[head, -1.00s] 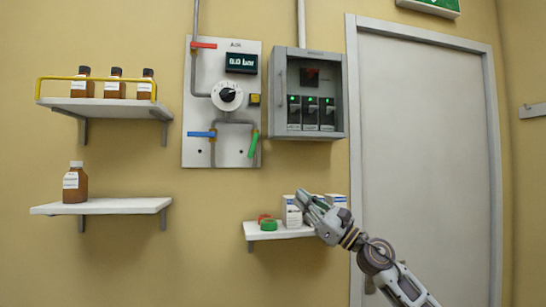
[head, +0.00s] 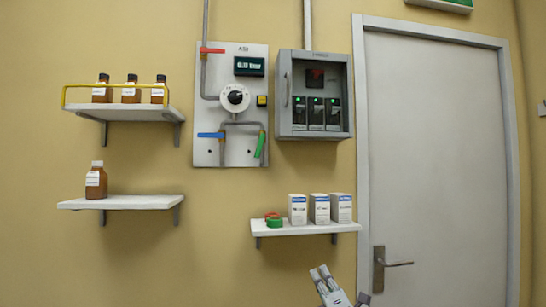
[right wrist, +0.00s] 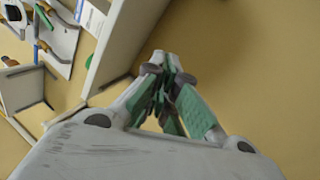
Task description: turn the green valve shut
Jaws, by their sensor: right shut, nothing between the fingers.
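The green valve handle (head: 260,145) is on the lower right of the grey air panel (head: 208,155) on the wall. It stands nearly upright, tilted a little, beside the grey pipe. My right gripper (head: 319,272) is at the bottom of the head view, below the lower right shelf and well away from the valve. In the right wrist view its fingers (right wrist: 168,75) come together with nothing between them. My left gripper does not show.
A red handle (head: 212,50), a blue handle (head: 210,135) and a round dial (head: 235,97) share the panel. An open grey box (head: 284,110) hangs to its right. The lower right shelf (head: 305,228) holds white boxes (head: 320,208) and a green ring (head: 274,222). A door (head: 435,150) stands right.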

